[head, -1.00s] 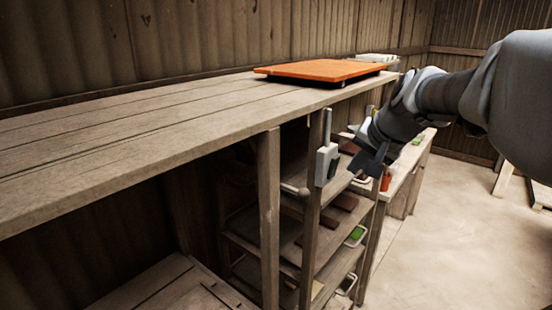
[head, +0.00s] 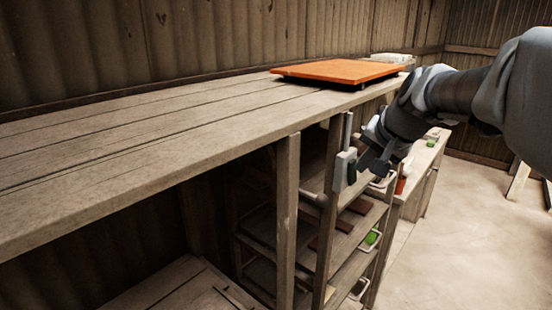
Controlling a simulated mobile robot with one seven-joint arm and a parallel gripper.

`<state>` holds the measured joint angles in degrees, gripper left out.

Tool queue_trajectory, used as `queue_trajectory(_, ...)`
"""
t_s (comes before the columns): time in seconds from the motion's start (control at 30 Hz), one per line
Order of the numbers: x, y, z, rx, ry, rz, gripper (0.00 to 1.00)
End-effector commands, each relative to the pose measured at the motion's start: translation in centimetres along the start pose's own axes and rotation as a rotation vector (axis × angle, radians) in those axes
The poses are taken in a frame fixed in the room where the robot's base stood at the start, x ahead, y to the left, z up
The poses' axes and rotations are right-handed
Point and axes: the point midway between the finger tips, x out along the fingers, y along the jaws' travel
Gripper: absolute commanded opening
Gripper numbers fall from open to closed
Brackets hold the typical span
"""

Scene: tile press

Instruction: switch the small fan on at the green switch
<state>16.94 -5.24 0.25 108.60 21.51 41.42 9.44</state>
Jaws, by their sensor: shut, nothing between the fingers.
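A pale grey box (head: 342,170) is fixed to the front post of the shelf rack, below the bench top. It looks like a switch housing, but I see no green on it; its right-hand side is largely hidden by my gripper. My gripper (head: 362,168) is shut and empty, with its tips right beside that side of the box. I cannot tell whether they touch it. I cannot make out a small fan.
The long wooden bench top (head: 140,135) runs above the rack, with an orange board (head: 340,70) at its far end. Shelves below hold a tray with a green item (head: 372,237).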

Motion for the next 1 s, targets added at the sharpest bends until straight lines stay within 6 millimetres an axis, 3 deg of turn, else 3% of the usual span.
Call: queue_trajectory(1.0, -1.2, -0.7, -0.8, 0.000, 0.000, -0.001, 0.00)
